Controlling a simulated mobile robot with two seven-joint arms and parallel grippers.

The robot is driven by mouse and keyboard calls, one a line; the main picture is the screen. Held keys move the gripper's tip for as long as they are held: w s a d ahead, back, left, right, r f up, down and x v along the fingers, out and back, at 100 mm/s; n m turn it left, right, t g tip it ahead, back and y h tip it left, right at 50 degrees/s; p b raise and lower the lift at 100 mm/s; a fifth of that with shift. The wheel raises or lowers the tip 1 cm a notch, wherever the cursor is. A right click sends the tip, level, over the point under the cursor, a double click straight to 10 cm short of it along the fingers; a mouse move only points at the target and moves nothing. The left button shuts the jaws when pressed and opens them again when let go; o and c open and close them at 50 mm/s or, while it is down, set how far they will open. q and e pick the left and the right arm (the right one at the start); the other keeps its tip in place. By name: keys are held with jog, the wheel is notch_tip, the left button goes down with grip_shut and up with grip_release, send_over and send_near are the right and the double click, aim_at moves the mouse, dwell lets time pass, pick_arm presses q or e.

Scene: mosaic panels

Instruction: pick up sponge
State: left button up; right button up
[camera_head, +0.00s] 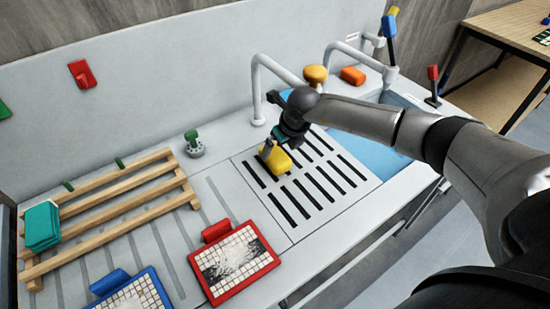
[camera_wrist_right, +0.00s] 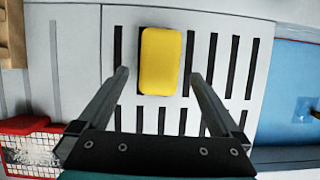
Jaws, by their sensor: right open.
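The yellow sponge (camera_head: 276,159) lies on the slotted drain panel (camera_head: 320,205) in the head view. In the right wrist view the sponge (camera_wrist_right: 161,62) lies flat over the dark slots, ahead of and between the two fingers. My right gripper (camera_head: 272,146) is just above the sponge in the head view and partly covers it. In the right wrist view my right gripper (camera_wrist_right: 160,75) is open, with one finger to each side and nothing held; whether the fingertips reach the sponge's height I cannot tell. My left gripper is not in view.
A blue basin (camera_head: 378,155) with grey taps (camera_head: 258,95) lies to the right and behind. A wooden rack (camera_head: 120,205) with teal blocks (camera_head: 42,227) stands left. Red-framed (camera_head: 262,262) and blue-framed mosaic panels (camera_head: 163,295) lie in front. An orange block (camera_head: 353,76) sits behind.

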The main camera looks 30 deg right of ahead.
aim_at(277, 155)
jog(key=shift+b+x, duration=0.45)
jog(key=shift+x, duration=2)
jog(key=c, duration=1.2)
jog(key=shift+c, duration=0.2)
jog(key=shift+r, duration=1.5)
jog(key=shift+s+r, duration=0.2)
jog(key=shift+r, duration=0.05)
jog(key=s, duration=0.5)
jog(key=s+d, duration=0.1)
jog(key=s, duration=0.5)
jog(key=s+d, duration=0.1)
jog(key=s, duration=0.5)
jog(key=shift+s, duration=0.25)
